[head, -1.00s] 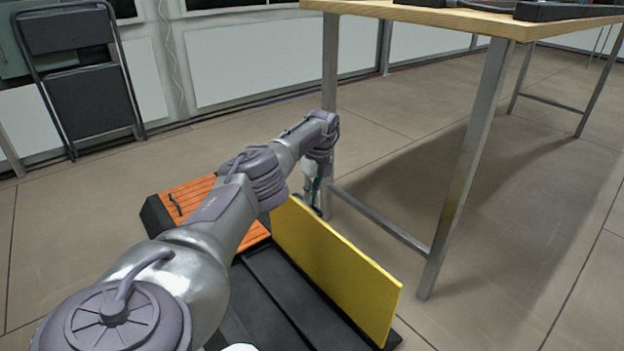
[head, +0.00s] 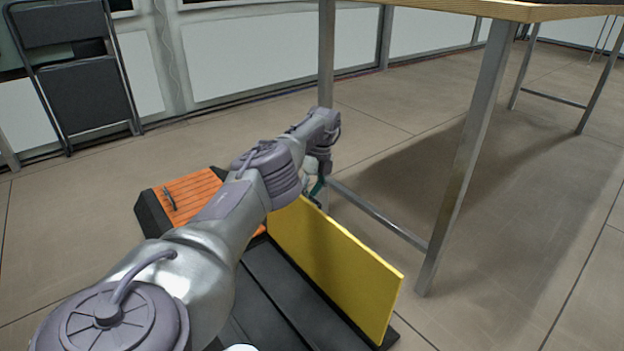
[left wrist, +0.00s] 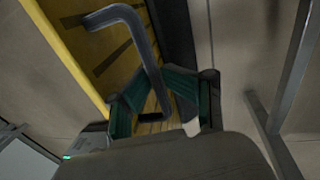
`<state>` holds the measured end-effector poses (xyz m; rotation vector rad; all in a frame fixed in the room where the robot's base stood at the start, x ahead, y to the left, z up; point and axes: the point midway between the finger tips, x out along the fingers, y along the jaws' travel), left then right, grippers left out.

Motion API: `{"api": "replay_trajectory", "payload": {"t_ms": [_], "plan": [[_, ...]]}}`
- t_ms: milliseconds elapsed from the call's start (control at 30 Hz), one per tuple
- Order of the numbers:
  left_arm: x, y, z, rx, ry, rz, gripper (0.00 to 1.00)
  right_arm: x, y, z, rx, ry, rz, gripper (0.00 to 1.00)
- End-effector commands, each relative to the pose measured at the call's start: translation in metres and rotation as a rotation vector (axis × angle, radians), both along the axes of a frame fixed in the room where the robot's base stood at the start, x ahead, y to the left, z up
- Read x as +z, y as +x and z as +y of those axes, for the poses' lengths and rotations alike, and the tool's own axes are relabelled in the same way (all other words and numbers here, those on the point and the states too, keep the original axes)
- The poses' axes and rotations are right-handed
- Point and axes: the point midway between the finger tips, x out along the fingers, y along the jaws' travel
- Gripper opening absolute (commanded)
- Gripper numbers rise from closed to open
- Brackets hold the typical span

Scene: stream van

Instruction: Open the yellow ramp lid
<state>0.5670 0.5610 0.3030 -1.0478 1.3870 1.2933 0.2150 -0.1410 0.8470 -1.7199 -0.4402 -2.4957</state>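The yellow ramp lid (head: 335,265) stands steeply raised on edge along the right side of a low dark case (head: 268,290) on the floor. My left gripper (head: 314,188) is at the lid's far end, partly hidden behind my arm. In the left wrist view, its green-padded fingers (left wrist: 160,100) are spread on either side of a grey bent handle (left wrist: 146,50), with gaps visible beside the bar. The yellow lid also shows there (left wrist: 75,45). My right gripper is not in view.
An orange slatted panel (head: 185,195) with a small dark handle lies at the case's far left. A wood-topped table with metal legs (head: 465,165) stands close right of the lid. A folded black chair (head: 85,95) leans at the back left. Floor under the table is clear.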

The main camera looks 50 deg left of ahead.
Motion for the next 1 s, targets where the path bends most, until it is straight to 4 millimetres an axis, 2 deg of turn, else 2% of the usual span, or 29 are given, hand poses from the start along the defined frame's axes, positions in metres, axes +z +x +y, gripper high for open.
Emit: {"api": "replay_trajectory", "payload": {"t_ms": [300,433,567,800,1000], "plan": [[0.001,0.0,0.001,-0.001,0.004,-0.003,0.38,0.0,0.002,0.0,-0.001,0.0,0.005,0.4],[0.009,0.001,0.002,-0.001,0.005,-0.007,0.38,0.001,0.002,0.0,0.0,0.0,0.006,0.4],[0.029,0.001,0.003,-0.003,0.007,-0.009,0.38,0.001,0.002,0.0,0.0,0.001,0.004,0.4],[0.076,0.0,0.001,0.0,0.005,-0.006,0.38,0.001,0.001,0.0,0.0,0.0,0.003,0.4],[0.097,0.0,0.0,0.0,0.004,-0.004,0.38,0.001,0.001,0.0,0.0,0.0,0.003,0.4]]}}
